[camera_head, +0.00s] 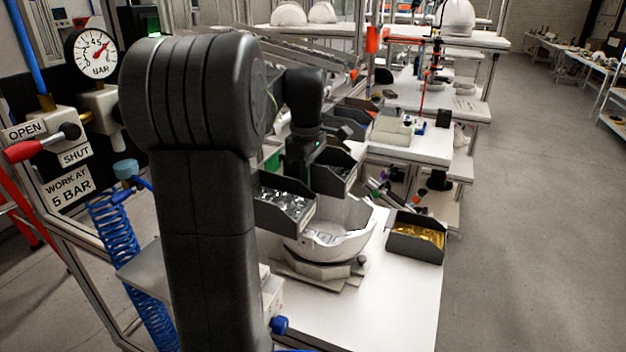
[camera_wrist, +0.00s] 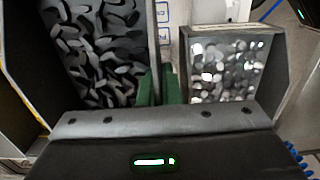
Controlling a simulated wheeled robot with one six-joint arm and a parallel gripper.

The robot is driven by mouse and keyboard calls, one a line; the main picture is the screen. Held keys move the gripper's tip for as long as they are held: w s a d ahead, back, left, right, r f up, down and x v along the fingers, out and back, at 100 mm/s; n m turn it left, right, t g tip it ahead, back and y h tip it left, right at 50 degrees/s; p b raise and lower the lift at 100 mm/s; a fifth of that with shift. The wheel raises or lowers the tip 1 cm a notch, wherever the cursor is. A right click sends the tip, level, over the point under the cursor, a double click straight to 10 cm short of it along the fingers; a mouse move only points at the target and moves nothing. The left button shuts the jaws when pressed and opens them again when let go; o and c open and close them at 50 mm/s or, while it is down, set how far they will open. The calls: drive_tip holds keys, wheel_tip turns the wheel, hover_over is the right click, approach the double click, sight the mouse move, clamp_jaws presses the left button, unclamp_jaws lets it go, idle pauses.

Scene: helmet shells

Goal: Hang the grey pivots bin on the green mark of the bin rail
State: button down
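The grey pivots bin, a dark open bin of dull grey pieces, fills the left of the wrist view (camera_wrist: 152,25); it appears to be the dark bin right of my gripper in the head view (camera_head: 352,160). My gripper (camera_wrist: 160,86) has its green fingers close together at that bin's side wall, apparently shut on it. In the head view my gripper (camera_head: 302,168) points down between two bins. The bin rail and its green mark cannot be made out; my arm hides much of that area.
A bin of shiny silver pieces (camera_head: 285,212) is close on the other side of my gripper, also in the wrist view (camera_wrist: 272,75). A white helmet shell (camera_head: 330,240) sits on a stand below. A bin of gold pieces (camera_head: 415,248) stands at the white table's right edge.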

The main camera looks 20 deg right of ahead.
sight(285, 173)
drive_tip(key=shift+w+a, duration=1.9)
drive_tip(key=shift+w, duration=0.2)
drive_tip(key=shift+f+b, duration=0.75)
drive_tip(key=shift+f, duration=0.35)
drive_tip(key=c, duration=1.6)
unclamp_jaws()
drive_tip(key=shift+o, duration=0.2)
wheel_tip(285, 173, up, 14)
drive_tip(key=shift+f, duration=0.15)
